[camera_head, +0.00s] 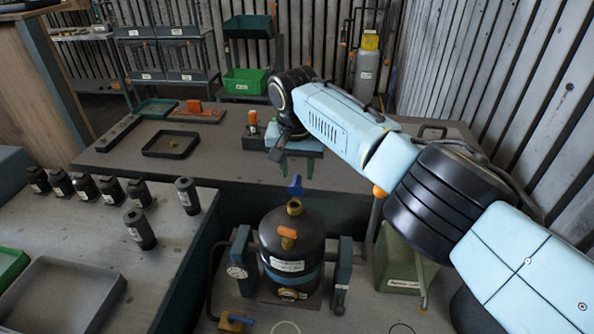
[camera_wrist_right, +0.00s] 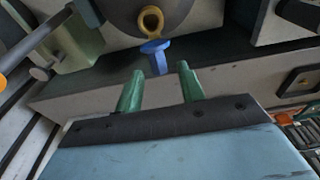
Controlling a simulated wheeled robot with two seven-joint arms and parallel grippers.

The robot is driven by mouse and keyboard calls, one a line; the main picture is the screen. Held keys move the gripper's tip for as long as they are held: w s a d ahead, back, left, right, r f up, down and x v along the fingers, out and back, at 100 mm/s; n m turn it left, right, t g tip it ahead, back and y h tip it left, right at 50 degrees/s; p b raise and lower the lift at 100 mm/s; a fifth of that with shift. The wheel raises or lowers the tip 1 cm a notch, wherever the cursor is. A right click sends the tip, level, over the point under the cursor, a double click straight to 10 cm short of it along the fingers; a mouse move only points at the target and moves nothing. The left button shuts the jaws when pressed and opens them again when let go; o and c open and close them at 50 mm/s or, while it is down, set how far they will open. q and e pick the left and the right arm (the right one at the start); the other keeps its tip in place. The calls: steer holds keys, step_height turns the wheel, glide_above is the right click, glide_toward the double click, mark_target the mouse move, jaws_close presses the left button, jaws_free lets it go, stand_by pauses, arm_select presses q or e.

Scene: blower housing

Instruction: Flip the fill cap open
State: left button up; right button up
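A dark round vessel (camera_head: 291,240) stands on the bench with a brass neck (camera_head: 294,206) on top. A blue tab-like piece (camera_head: 295,186), which looks like the fill cap, sits at the far side of this neck. In the right wrist view the blue piece (camera_wrist_right: 155,52) shows beside the brass ring (camera_wrist_right: 151,20), just beyond my fingertips. My right gripper (camera_head: 294,160) is behind the blue piece in the head view. Its green fingers (camera_wrist_right: 160,80) are apart, with nothing between them. I cannot tell whether the cap touches the neck's rim. My left gripper is out of view.
An orange handle (camera_head: 288,233) is on the vessel's front. Upright posts (camera_head: 342,270) flank the vessel, and a green container (camera_head: 403,262) stands to the right. Several dark cylinders (camera_head: 139,229) and a grey tray (camera_head: 66,297) are on the left bench. A black tray (camera_head: 171,144) lies behind.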

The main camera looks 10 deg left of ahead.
mark_target(296, 184)
step_height(296, 184, up, 12)
steer(key=s, duration=0.1)
steer(key=shift+s+f, duration=0.25)
steer(key=shift+s, duration=0.1)
